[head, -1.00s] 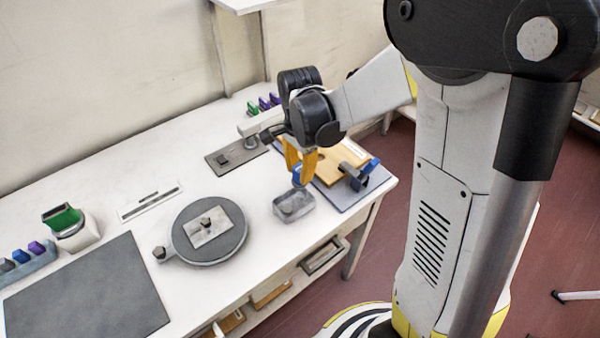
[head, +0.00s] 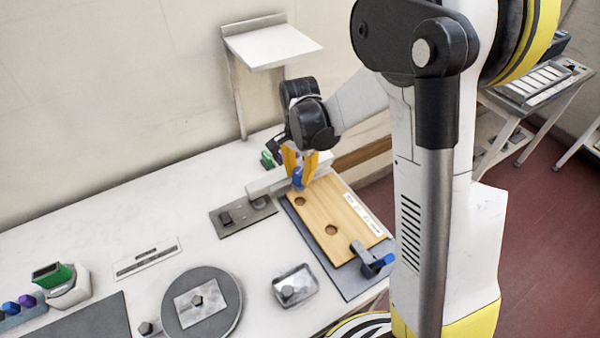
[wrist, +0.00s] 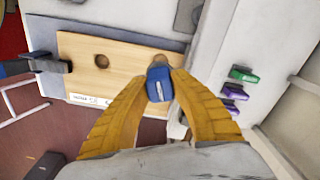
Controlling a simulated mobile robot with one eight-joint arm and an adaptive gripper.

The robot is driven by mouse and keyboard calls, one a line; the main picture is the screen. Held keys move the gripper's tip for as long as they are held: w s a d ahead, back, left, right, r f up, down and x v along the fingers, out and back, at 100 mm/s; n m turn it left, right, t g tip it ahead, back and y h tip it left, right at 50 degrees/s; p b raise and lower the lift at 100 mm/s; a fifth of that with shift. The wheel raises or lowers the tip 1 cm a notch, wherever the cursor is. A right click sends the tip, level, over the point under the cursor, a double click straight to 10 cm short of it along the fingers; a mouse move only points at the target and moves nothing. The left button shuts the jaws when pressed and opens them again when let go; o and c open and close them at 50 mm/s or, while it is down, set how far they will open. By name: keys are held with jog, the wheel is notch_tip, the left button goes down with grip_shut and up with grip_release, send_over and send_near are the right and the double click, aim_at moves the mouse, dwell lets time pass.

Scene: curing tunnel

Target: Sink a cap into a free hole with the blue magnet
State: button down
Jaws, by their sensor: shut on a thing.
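My gripper (head: 299,177) is shut on the blue magnet (wrist: 158,92), over the far end of the wooden board (head: 345,210). The magnet shows just below the yellow fingers in the head view. I cannot tell whether it touches the board or carries a cap underneath. Two dark round holes show in the board in the head view, one near hole (head: 331,230) and one farther hole (head: 300,202).
A clamp with a blue handle (head: 372,262) grips the board's near corner. A grey plate with a metal fixture (head: 232,220) lies left of the board. Green and purple pieces (wrist: 236,90) stand beyond the board. A round turntable (head: 228,318) is at the front.

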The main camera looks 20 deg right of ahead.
aim_at(301, 190)
jog(key=shift+w+f+b, duration=0.1)
jog(key=shift+f+b, duration=1.9)
jog(key=shift+f, duration=0.95)
jog(key=shift+f+b, duration=0.85)
jog(key=shift+b, duration=0.3)
dwell(1.1)
jog(key=shift+d, duration=0.15)
jog(key=shift+r, duration=0.1)
jog(key=shift+r+p, duration=2.35)
jog(key=shift+r, duration=1.1)
